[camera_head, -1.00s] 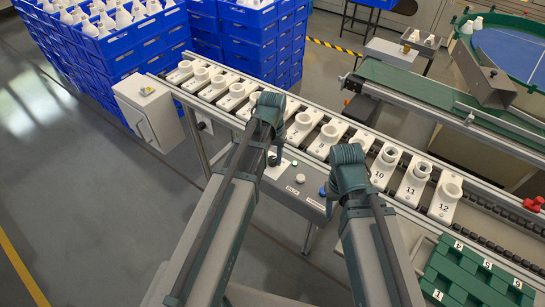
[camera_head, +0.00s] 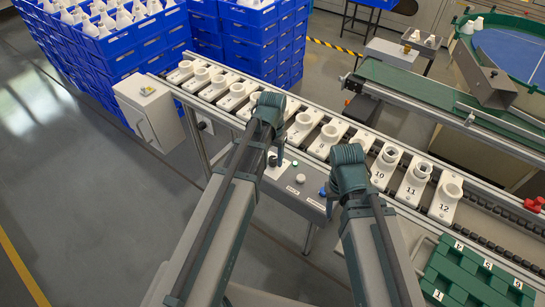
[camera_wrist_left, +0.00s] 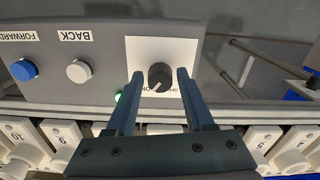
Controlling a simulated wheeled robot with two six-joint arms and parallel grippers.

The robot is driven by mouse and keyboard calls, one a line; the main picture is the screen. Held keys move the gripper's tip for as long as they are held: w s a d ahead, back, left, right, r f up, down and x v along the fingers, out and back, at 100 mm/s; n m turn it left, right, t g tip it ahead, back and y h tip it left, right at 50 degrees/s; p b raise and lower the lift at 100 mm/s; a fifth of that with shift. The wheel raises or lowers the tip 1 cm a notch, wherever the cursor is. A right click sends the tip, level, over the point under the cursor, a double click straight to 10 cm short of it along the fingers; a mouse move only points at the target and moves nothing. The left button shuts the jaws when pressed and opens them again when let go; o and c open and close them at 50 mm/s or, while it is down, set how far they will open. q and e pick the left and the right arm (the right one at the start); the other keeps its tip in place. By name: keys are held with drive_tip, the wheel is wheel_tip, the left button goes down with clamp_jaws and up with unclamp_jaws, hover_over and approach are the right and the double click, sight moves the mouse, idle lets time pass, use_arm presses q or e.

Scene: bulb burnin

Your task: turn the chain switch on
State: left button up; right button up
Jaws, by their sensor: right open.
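The chain switch is a round black knob (camera_wrist_left: 160,76) on a white plate (camera_wrist_left: 143,49) of the grey control panel, in the left wrist view. Its pale pointer mark faces down and slightly left in that view; the lettering below it is partly hidden by the fingers. My left gripper (camera_wrist_left: 160,73) is open, with one finger on each side of the knob and a narrow gap showing. In the head view my left gripper (camera_head: 273,159) hides the knob. My right gripper (camera_head: 330,203) is by the panel's right end, near the blue button (camera_head: 323,191).
A green lamp (camera_wrist_left: 119,96) looks lit beside the plate. The white BACK button (camera_wrist_left: 78,71) and blue FORWARD button (camera_wrist_left: 24,70) share the panel. Behind it runs a line of numbered white sockets (camera_head: 414,180). A grey cabinet (camera_head: 150,113) stands left.

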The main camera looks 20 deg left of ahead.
sight(273, 159)
use_arm(q)
drive_tip(key=shift+o, duration=1.2)
wheel_tip(273, 159, up, 14)
drive_tip(key=p, duration=1.4)
drive_tip(key=shift+d+f, duration=0.1)
drive_tip(key=shift+f, duration=0.05)
drive_tip(key=s+d+m+y, duration=0.1)
drive_tip(key=s+d, duration=1)
drive_tip(key=s, duration=0.2)
drive_tip(key=shift+s, duration=0.4)
